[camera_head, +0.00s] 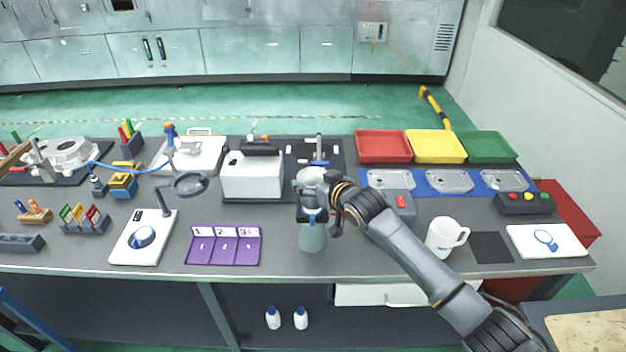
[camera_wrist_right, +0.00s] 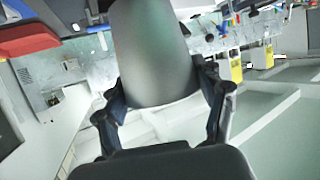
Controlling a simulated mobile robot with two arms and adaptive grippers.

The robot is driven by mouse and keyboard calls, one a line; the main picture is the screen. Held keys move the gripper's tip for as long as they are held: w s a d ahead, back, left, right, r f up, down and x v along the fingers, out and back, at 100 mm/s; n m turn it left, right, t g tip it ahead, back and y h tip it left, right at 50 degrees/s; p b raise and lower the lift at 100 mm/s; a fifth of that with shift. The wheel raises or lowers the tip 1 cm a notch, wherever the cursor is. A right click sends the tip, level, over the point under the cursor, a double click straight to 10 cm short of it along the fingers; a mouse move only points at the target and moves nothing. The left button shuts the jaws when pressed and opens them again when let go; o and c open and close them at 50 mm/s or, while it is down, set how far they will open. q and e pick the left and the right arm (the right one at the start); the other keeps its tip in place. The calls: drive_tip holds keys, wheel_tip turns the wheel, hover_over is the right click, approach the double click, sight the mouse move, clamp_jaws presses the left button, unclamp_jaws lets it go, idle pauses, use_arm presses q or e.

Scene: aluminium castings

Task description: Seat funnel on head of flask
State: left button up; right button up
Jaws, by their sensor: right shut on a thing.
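In the wrist view the funnel (camera_wrist_right: 152,55) fills the space between the two fingers. A grey-green flask (camera_head: 312,238), wider at its base, shows directly below the gripper near the table's front edge. The gripper hides the flask's head, so I cannot tell whether funnel and flask touch. My left gripper is not in view.
A white mug (camera_head: 441,238) stands right of the flask. A purple numbered tray (camera_head: 223,259) lies to the left. A white box (camera_head: 252,178) stands behind left. Red (camera_head: 383,147), yellow and green trays line the back right.

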drive_tip(key=shift+f+b, duration=0.6)
drive_tip(key=shift+f, duration=0.35)
drive_tip(key=o, duration=1.3)
drive_tip(key=v, duration=1.2)
drive_tip(key=shift+s, duration=0.1)
